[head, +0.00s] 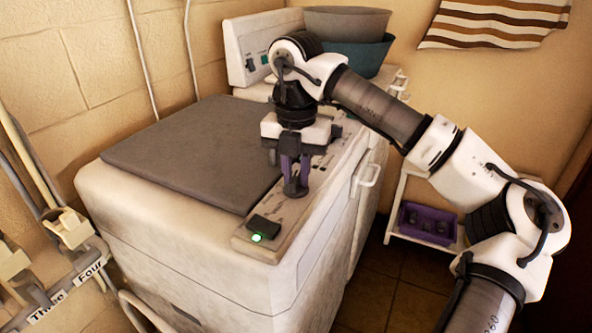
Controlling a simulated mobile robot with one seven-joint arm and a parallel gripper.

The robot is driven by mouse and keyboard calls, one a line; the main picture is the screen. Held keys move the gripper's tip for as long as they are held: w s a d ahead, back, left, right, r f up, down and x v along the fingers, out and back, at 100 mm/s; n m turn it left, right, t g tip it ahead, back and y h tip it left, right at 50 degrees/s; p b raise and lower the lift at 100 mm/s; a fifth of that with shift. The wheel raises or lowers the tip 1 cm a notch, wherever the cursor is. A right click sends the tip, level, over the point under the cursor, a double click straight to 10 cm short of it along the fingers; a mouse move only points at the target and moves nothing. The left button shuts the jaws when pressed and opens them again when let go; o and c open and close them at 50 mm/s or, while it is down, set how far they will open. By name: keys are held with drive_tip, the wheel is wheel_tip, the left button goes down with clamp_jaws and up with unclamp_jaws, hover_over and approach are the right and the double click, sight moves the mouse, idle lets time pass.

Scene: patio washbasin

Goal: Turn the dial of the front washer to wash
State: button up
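The front washer (190,255) is a worn white machine with a dark grey lid (190,150) on top. Its control panel (325,178) is a pale strip along the top's right edge. A dark switch block (264,224) with a lit green light (257,237) sits at the panel's near end. My gripper (295,188) points down over the panel, with its purple-grey fingers at a dark dial. The fingers largely hide the dial. I cannot tell its setting or whether the fingers grip it.
Behind stands a second white machine (238,55) with an upright panel, holding grey (345,20) and teal (360,57) basins. A white handle (368,175) sticks out right of the front washer. A low shelf with a purple crate (428,222) stands right. Pipes and taps line the left wall.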

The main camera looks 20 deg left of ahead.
clamp_jaws()
